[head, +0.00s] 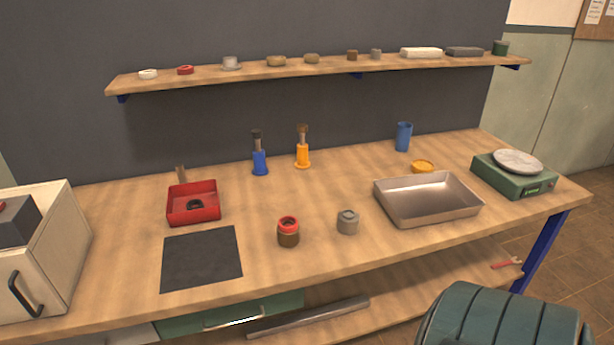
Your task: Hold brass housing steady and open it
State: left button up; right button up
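A small brown, brass-like cylinder with a red ring on top (288,234) stands upright on the workbench (330,190), right of the black mat. It may be the brass housing, but I cannot tell for sure. A grey metal cylinder with a narrower top (347,222) stands to its right, apart from it. A shallow yellow-gold round piece (422,166) lies behind the metal tray. Neither of my grippers is in view, and nothing is seen touching these things.
A black mat (202,258), red bin (193,204), metal tray (428,202) and green scale (513,177) occupy the bench. Blue and orange brush holders and a blue cup (403,136) stand behind. A shelf (330,68) runs above. A ribbed green object (505,322) stands front right.

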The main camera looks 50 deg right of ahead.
aim_at(290, 240)
jog(key=z, duration=1.4)
